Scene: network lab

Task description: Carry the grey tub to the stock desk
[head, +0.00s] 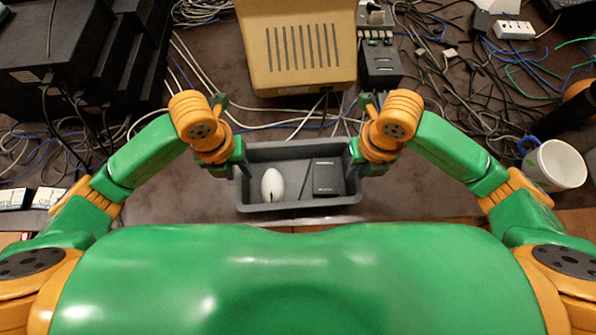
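The grey tub (296,205) is at the front of the dark desk, level and close to my body. It holds a white rounded object (273,185), like a mouse, and a black box (327,177). My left gripper (238,165) is at the tub's left end wall. My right gripper (357,163) is at its right end wall. The fingers are at the rim on both sides, partly hidden by the wrists. I cannot tell whether they clamp the walls. The tub's underside is hidden. I cannot identify the stock desk.
A beige vented case (298,45) stands behind the tub, with a small dark device (380,62) beside it. Black equipment (75,60) is stacked at the left. A white mug (556,165) stands at the right. Tangled cables cover much of the desk. A power strip (514,30) lies far right.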

